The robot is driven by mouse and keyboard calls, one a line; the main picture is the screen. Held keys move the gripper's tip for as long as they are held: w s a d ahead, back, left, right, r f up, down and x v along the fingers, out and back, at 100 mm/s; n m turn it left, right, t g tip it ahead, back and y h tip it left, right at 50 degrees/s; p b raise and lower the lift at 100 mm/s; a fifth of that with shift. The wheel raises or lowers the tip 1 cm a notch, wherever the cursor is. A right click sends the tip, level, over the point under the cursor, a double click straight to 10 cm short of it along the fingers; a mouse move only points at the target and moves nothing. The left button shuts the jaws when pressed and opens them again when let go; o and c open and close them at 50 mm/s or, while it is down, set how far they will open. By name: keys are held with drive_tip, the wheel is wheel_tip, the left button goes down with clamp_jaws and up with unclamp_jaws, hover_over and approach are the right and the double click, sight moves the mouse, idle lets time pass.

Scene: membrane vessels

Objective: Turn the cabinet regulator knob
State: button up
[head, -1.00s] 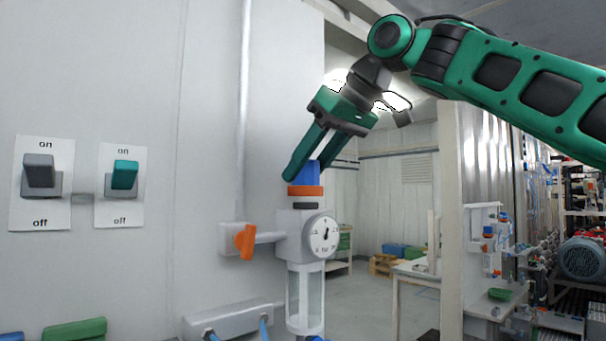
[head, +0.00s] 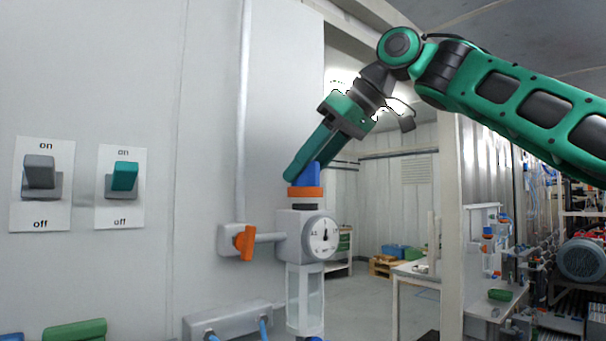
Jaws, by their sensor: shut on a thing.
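The regulator stands against the grey cabinet wall, with a blue knob (head: 309,174) on top above an orange ring (head: 305,192). Its grey body (head: 292,228) carries a round white dial gauge (head: 322,238), and a clear bowl (head: 305,297) hangs below. My gripper (head: 304,174) comes down at a slant from the upper right and is shut on the blue knob. The near finger covers part of the knob, and the far finger is mostly hidden behind it.
An orange valve handle (head: 244,242) sits on the pipe left of the regulator. A grey switch (head: 40,174) and a green switch (head: 124,177) are on the wall at left. A grey box (head: 230,321) is below. A white post (head: 451,220) and table (head: 415,272) stand at right.

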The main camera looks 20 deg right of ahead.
drive_tip(key=shift+d+r, duration=0.1)
drive_tip(key=shift+d, duration=0.05)
drive_tip(key=o, duration=1.1)
drive_tip(key=shift+c, duration=0.2)
drive_tip(key=v, duration=1)
drive_tip(key=shift+r, duration=0.25)
drive_tip(key=shift+s+d, duration=0.1)
